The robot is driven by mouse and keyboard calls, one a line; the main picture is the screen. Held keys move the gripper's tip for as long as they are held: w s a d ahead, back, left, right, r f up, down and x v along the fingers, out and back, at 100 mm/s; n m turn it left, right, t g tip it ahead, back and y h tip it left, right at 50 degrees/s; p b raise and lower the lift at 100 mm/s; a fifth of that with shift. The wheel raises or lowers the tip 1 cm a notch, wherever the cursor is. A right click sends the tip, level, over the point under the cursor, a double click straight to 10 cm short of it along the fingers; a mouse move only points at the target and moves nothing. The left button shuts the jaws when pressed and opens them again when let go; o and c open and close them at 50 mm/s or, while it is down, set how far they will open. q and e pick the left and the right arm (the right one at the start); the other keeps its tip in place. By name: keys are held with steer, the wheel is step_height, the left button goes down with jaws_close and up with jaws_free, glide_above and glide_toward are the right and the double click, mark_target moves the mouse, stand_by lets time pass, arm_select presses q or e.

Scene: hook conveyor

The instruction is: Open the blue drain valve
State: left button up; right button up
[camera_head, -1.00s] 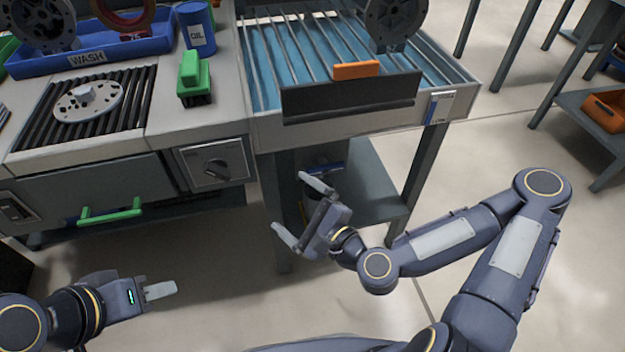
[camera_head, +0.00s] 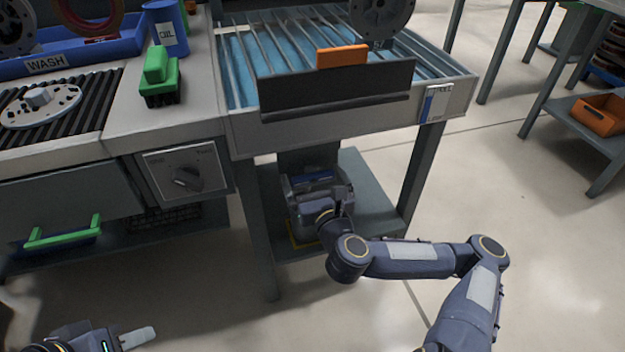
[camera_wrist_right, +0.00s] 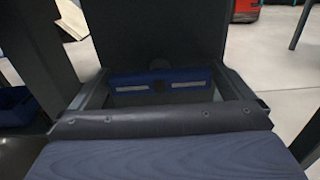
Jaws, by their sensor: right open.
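The blue drain valve handle (camera_wrist_right: 160,77) lies as a level bar across the middle of the right wrist view, in front of a dark upright panel. In the head view a small part of blue (camera_head: 318,178) shows under the tank, mostly hidden by my right gripper (camera_head: 316,183). That gripper is open and reaches in under the tank. In the wrist view its fingers (camera_wrist_right: 163,90) are spread to both sides of the blue bar; contact cannot be told. My left gripper (camera_head: 138,337) is at the bottom left, away from the valve, seen edge-on.
The tank with a slatted top (camera_head: 235,125) stands on legs above my right gripper. One leg (camera_head: 259,230) is close to its left; a lower shelf (camera_head: 372,190) is beside it. A control knob (camera_head: 186,178) and a green drawer handle (camera_head: 62,233) are further left.

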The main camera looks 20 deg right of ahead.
steer(key=shift+w, duration=0.3)
steer(key=c, duration=0.7)
